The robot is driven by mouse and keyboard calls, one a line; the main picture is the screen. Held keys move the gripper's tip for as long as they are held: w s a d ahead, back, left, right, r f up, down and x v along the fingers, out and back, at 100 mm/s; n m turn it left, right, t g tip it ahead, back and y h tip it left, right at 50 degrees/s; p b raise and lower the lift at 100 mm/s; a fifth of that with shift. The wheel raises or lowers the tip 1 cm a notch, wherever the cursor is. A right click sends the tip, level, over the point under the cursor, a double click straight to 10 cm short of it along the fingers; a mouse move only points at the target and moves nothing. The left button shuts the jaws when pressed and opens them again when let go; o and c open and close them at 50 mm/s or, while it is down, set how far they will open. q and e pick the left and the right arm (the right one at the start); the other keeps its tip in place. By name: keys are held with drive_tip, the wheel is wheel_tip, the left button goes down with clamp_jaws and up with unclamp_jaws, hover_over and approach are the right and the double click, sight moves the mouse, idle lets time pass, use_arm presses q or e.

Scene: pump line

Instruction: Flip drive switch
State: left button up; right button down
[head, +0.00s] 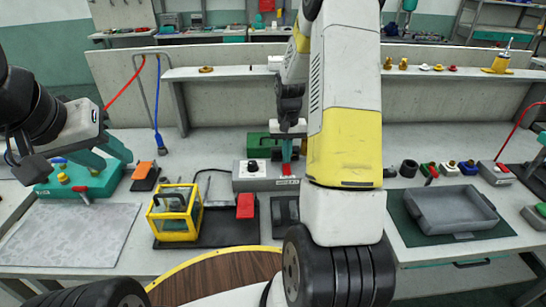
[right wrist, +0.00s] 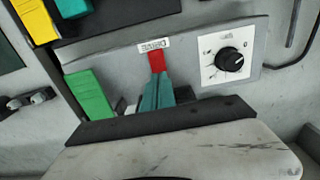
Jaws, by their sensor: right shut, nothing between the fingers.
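The drive switch is a red lever (head: 287,170) on a grey control box (head: 262,184) with a black dial (head: 253,166). In the right wrist view the red lever (right wrist: 157,61) stands under an upside-down "DRIVE" label (right wrist: 154,43), with the dial (right wrist: 230,61) to its right. My right gripper (head: 287,158) is shut and empty. Its teal fingertips (right wrist: 157,80) are right at the lever's near end; I cannot tell if they touch it. My left gripper (head: 112,158) has its teal fingers apart, above a teal box (head: 90,184) at the left.
A yellow-framed unit (head: 175,214) on a black base and a red block (head: 245,206) stand in front of the control box. A green box (head: 258,146) is behind it. A grey tray (head: 440,224) lies at the right. A bare grey mat (head: 68,236) is front left.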

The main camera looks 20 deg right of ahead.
sight(286, 166)
drive_tip(key=shift+f, duration=0.95)
idle(0.7)
drive_tip(key=shift+r, duration=3.55)
drive_tip(key=s+a+r+n+t, duration=0.1)
drive_tip(key=s+a+r+t, duration=0.1)
drive_tip(key=s+a+r, duration=0.45)
drive_tip(key=s+a+r+n+t, duration=0.1)
drive_tip(key=s+r, duration=0.2)
drive_tip(key=r, duration=0.6)
drive_tip(key=s+a+r+t+y, duration=0.1)
drive_tip(key=s+a+r, duration=0.1)
drive_tip(key=s, duration=0.4)
drive_tip(key=s+a+r+n+t+y, duration=0.1)
drive_tip(key=s+a+r+t, duration=0.1)
drive_tip(key=s, duration=0.5)
drive_tip(key=shift+s+a+r, duration=0.25)
drive_tip(key=shift+a+r, duration=0.25)
drive_tip(key=shift+a, duration=0.15)
